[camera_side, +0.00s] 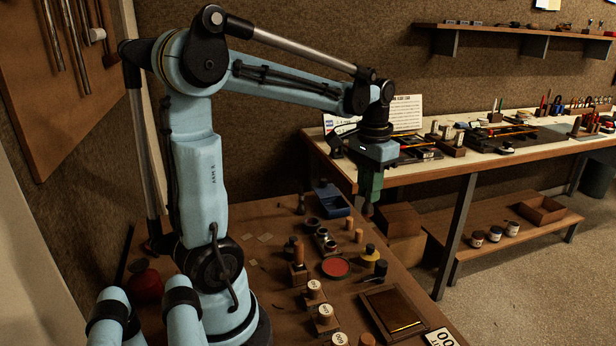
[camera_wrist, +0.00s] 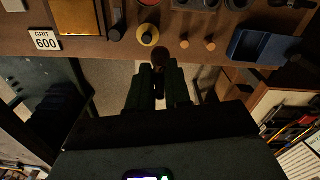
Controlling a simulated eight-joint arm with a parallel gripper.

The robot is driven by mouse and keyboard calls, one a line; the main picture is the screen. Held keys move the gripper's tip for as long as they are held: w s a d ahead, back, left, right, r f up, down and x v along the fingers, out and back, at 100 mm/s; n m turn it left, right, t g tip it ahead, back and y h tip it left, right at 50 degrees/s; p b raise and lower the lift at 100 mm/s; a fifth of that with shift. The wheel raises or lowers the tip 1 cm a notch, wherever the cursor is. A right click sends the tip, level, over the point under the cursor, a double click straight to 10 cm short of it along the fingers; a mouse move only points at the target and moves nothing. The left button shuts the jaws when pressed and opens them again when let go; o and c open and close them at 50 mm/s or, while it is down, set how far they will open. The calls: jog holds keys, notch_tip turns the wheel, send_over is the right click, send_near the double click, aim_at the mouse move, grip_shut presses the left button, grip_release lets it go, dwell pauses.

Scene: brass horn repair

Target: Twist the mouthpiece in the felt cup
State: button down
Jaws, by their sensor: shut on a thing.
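My gripper (camera_side: 368,188) is shut on a small dark thing (camera_side: 368,209) with a rounded lower end, apparently the mouthpiece. In the wrist view the fingers (camera_wrist: 160,80) close around its shaft, and its round brownish end (camera_wrist: 160,57) points toward the bench. It is held in the air, apart from the bench top, with floor behind it in the wrist view. A round dish with a red inside (camera_side: 335,267), apparently the felt cup, sits on the bench. Its red edge (camera_wrist: 148,2) shows at the top of the wrist view.
The bench holds a yellow-based dark-topped bottle (camera_side: 370,253), a blue box (camera_side: 332,203), a framed tray (camera_side: 391,313), a GRIT 600 card (camera_wrist: 45,39) and several small pegs and jars. A second, cluttered table (camera_side: 470,150) stands behind. Open air surrounds my gripper.

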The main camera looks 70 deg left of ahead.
jog(key=s+a+f+n, duration=0.1)
jog(key=s+a, duration=0.3)
jog(key=a, duration=0.3)
jog(key=s+a+f+n, duration=0.2)
jog(key=s+a, duration=0.1)
jog(key=a, duration=0.4)
jog(key=shift+s+f, duration=0.2)
jog(key=shift+s, duration=0.2)
jog(key=shift+f, duration=3.55)
jog(key=shift+f, duration=0.15)
jog(key=m, duration=0.4)
